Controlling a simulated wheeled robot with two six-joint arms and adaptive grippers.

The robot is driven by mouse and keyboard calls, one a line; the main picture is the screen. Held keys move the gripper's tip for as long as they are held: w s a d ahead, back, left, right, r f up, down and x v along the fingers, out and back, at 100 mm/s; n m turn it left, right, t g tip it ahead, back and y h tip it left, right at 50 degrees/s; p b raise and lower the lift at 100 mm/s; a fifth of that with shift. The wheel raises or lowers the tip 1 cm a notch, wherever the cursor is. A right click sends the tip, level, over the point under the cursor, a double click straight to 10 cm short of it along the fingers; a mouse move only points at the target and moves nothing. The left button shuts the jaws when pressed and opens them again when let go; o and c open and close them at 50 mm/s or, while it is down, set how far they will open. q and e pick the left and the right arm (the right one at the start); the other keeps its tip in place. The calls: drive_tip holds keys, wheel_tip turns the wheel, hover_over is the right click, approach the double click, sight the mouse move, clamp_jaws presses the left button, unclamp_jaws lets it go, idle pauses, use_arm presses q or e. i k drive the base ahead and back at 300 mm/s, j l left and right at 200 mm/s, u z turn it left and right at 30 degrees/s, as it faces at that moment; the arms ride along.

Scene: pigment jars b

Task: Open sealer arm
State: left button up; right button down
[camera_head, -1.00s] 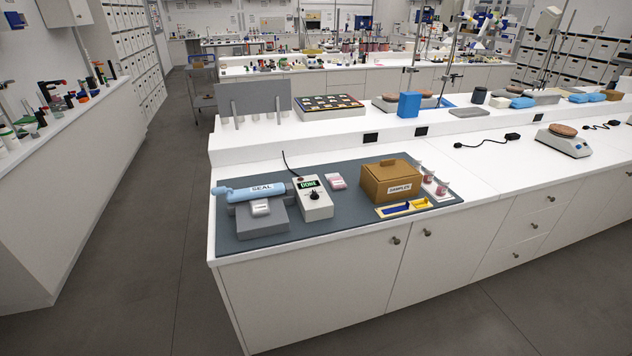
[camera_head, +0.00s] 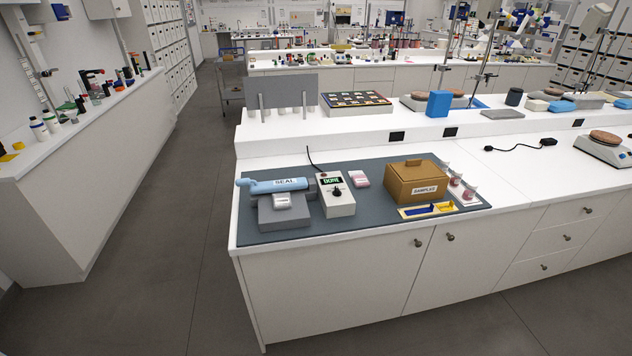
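The sealer (camera_head: 284,212) stands at the left end of the dark mat on the bench. Its light blue arm (camera_head: 284,185), labelled SEAL, lies across the top of the grey base, with its handle end pointing left. A small white packet (camera_head: 283,201) sits at the front of the sealer, just below the arm. A white control box (camera_head: 335,196) with a knob stands right beside the sealer, and its green display reads DONE. Neither of my grippers shows in the head view.
A cardboard box labelled SAMPLES (camera_head: 415,182), a blue and yellow tray (camera_head: 429,210), a pink packet (camera_head: 360,178) and small pink jars (camera_head: 462,187) share the dark mat (camera_head: 390,221). A raised shelf with a grey panel (camera_head: 282,92) runs behind. The floor in front is clear.

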sight(299, 183)
drive_tip(key=i+j, duration=0.15)
drive_tip(key=j, duration=0.4)
drive_tip(key=i+j, duration=0.1)
drive_tip(key=j, duration=0.4)
drive_tip(key=i+j+z, duration=0.1)
drive_tip(key=j, duration=0.45)
drive_tip(key=i+j, duration=0.15)
drive_tip(key=j, duration=0.4)
drive_tip(key=i+j+z, duration=0.1)
drive_tip(key=j, duration=0.4)
